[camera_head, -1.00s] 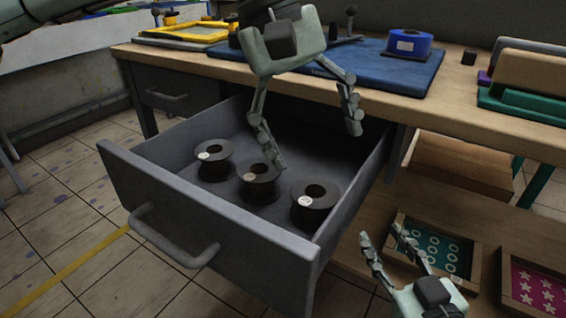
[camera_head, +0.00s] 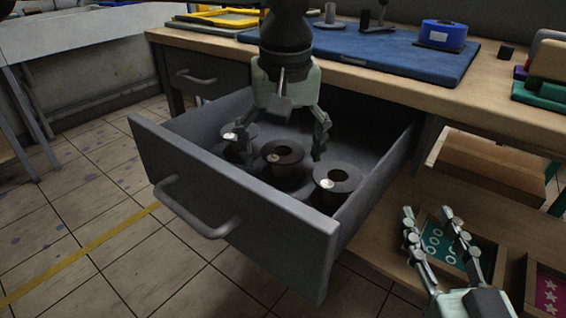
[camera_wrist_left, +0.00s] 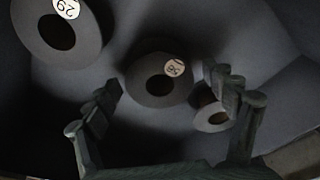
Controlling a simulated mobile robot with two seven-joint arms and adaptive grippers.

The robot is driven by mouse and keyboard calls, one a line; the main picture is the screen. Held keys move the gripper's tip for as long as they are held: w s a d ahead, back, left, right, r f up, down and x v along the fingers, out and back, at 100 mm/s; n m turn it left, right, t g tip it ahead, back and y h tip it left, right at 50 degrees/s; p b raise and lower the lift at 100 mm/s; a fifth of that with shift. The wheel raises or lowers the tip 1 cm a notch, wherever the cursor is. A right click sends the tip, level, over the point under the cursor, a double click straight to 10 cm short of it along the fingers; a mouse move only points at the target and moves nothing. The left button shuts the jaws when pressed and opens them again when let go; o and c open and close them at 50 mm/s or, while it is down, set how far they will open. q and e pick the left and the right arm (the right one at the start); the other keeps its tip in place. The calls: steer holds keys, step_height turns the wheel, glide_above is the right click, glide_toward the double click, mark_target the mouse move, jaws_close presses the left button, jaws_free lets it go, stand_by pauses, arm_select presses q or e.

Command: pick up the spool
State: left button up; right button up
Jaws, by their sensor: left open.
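Three dark spools stand upright in the open grey drawer (camera_head: 240,213): a left spool (camera_head: 240,150), a middle spool (camera_head: 285,168) and a right spool (camera_head: 335,190). Each has a round pale label on top. My left gripper (camera_head: 281,145) is open, pointing down into the drawer, its fingers apart above the left and middle spools. The left wrist view shows one spool (camera_wrist_left: 158,92) ahead between the open fingers, another (camera_wrist_left: 55,30) at upper left, and a smaller round piece (camera_wrist_left: 210,118) partly behind the right finger. My right gripper (camera_head: 437,230) is open and empty at lower right.
The wooden table (camera_head: 400,90) above the drawer holds a blue mat (camera_head: 390,58) with a blue ring-shaped item (camera_head: 442,35). Shallow trays, one teal (camera_head: 440,240), lie on the lower shelf near my right gripper. The drawer's walls surround the spools.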

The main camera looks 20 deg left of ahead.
arm_select(q)
steer(key=c, duration=1.2)
steer(key=shift+r, duration=0.55)
step_height(320, 180, up, 3)
steer(key=shift+f+p, duration=0.15)
steer(key=shift+p, duration=0.15)
steer(key=w+a+r, duration=0.1)
steer(key=a+r, duration=0.1)
steer(key=a, duration=0.1)
steer(key=w+a+r, duration=0.1)
steer(key=a+r, duration=0.1)
steer(key=a, duration=0.2)
steer(key=w+a+r+p, duration=0.1)
steer(key=a+r, duration=0.2)
steer(key=a, duration=0.1)
steer(key=shift+w+r, duration=0.1)
steer(key=shift+w, duration=0.2)
arm_select(e)
steer(key=d+f+g+h, duration=0.2)
steer(key=d+f+g, duration=0.1)
steer(key=f, duration=0.4)
steer(key=shift+d, duration=0.2)
